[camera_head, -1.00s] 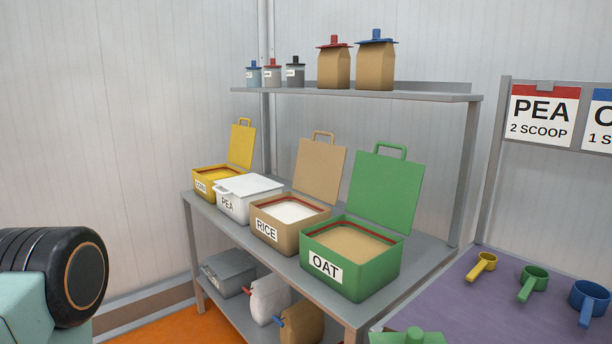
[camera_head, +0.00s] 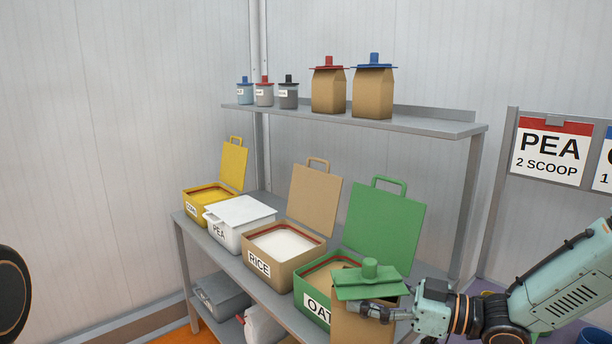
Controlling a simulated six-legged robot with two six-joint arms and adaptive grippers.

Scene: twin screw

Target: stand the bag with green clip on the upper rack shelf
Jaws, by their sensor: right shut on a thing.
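The bag with green clip (camera_head: 362,322) is brown with a green clip (camera_head: 370,282) across its top. My right gripper (camera_head: 372,312) is shut on it, just below the clip, and holds it upright in front of the green OAT bin. The bag's lower part is cut off by the picture's bottom edge. The upper rack shelf (camera_head: 430,124) is higher and farther back. On it stand a brown bag with a red clip (camera_head: 328,92) and a brown bag with a blue clip (camera_head: 373,94). My left gripper is not in view.
Three small jars (camera_head: 264,93) stand at the shelf's left; its right end is bare. Below are open bins: yellow (camera_head: 205,200), RICE (camera_head: 268,262) and OAT (camera_head: 312,294) with a raised green lid (camera_head: 384,225). The white PEA bin (camera_head: 232,222) is closed. A rack post (camera_head: 467,205) stands right.

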